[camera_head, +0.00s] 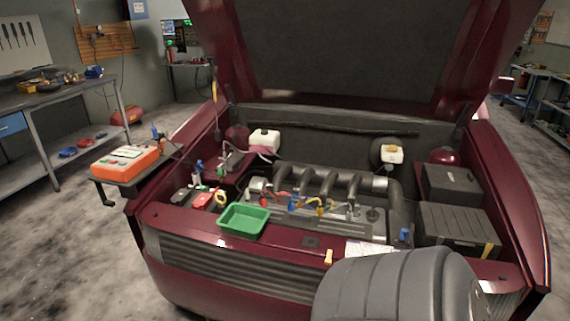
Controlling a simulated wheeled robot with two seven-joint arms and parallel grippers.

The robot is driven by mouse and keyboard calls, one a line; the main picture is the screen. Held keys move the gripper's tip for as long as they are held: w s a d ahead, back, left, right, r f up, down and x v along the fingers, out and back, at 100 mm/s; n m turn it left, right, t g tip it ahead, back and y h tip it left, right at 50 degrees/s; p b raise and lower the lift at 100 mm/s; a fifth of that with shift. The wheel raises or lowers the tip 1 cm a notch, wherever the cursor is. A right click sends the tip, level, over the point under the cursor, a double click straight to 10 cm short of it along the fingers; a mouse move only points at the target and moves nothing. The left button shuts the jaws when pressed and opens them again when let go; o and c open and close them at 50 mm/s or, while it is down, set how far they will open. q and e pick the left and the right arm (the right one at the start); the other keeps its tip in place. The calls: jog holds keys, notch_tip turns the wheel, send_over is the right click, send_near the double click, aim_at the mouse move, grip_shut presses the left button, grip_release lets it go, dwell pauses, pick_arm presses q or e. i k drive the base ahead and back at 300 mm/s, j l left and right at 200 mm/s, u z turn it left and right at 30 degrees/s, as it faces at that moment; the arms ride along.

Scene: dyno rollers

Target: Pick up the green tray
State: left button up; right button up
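The green tray (243,220) is a small open rectangular tray. It sits on the front edge of the open engine bay of a dark red car, left of the middle, and looks empty. Its rim is in clear view and nothing covers it. Neither my left nor my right gripper is in view.
Behind the tray are the engine (315,205) with coloured leads and a battery with a yellow-handled tool (221,198). An orange device (125,160) rests on a side stand at left. The raised hood (340,50) hangs above. My grey body part hides the front right.

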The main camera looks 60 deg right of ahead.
aim_at(240, 220)
jog(key=z, duration=1.6)
